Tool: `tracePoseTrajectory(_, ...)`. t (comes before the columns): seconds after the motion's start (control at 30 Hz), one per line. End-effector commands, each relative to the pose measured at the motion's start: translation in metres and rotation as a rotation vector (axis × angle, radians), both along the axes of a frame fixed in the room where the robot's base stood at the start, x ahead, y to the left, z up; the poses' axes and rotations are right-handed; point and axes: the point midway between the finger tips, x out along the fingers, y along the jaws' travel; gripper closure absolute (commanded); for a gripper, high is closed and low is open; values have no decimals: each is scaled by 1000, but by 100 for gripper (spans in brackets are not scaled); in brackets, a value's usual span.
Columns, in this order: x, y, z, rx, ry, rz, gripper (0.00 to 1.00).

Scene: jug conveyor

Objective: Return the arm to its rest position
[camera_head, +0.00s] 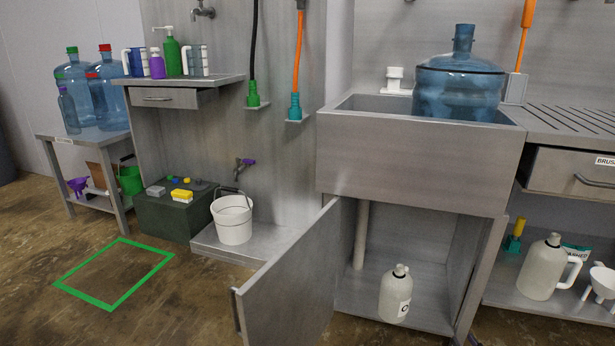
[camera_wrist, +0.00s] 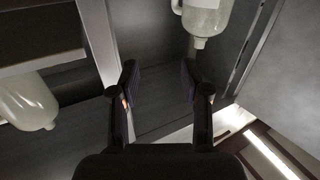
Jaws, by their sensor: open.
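My gripper (camera_wrist: 158,80) shows in the wrist view. Its two dark fingers are apart with nothing between them. The wrist picture looks upside down. A pale bottle (camera_wrist: 206,20) is beyond the fingertips at the top, and another pale bottle (camera_wrist: 28,102) is at the left; the fingers touch neither. In the head view my gripper and most of my arm are out of sight. There, a pale bottle (camera_head: 395,296) stands upright inside the open cabinet under the sink, and a larger pale jug with a handle (camera_head: 545,268) stands on the lower shelf at right.
The cabinet door (camera_head: 290,275) stands open toward the floor. A large blue jug (camera_head: 460,85) stands in the sink (camera_head: 420,160). A white bucket (camera_head: 232,220) is on a low ledge. A green floor square (camera_head: 115,272) lies empty at left, with open floor around it.

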Motion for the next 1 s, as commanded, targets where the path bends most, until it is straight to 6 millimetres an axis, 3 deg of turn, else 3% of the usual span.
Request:
tracePoseTrajectory(0.33, 35, -3, 61, -93, 186, 1, 53)
tracePoseTrajectory(0.63, 61, -3, 141, -190, 402, -37, 53)
tracePoseTrajectory(1.0, 63, 13, 252, -262, 646, -112, 53)
